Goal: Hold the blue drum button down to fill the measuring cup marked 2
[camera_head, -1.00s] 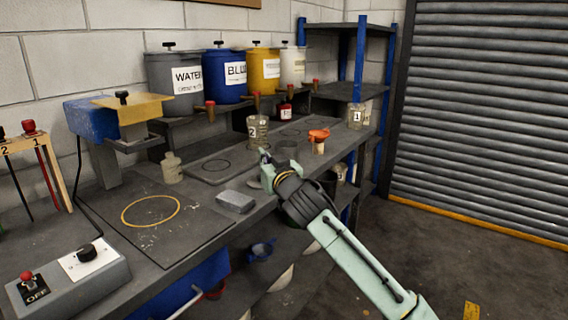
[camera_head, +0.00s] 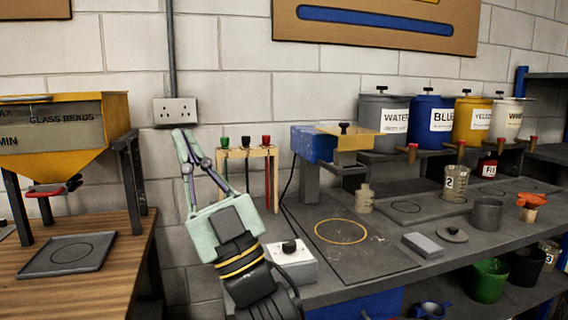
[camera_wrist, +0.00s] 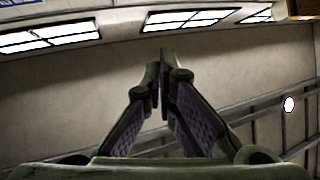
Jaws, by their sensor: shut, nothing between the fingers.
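The blue drum (camera_head: 433,119), with a partly visible label, stands in the row of drums at the back right. A tap with a reddish top (camera_head: 461,146) juts out in front of it and appears to be its own. The clear measuring cup marked 2 (camera_head: 454,184) stands upright on the dark bench below and in front of the taps. Its contents are too small to tell. My gripper (camera_head: 183,135) is shut and empty, raised far to the left of the cup and drum, touching neither. In the wrist view its fingertips (camera_wrist: 158,75) meet against wall and ceiling lights.
Water (camera_head: 385,118), yellow (camera_head: 472,122) and white (camera_head: 508,120) drums flank the blue one.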

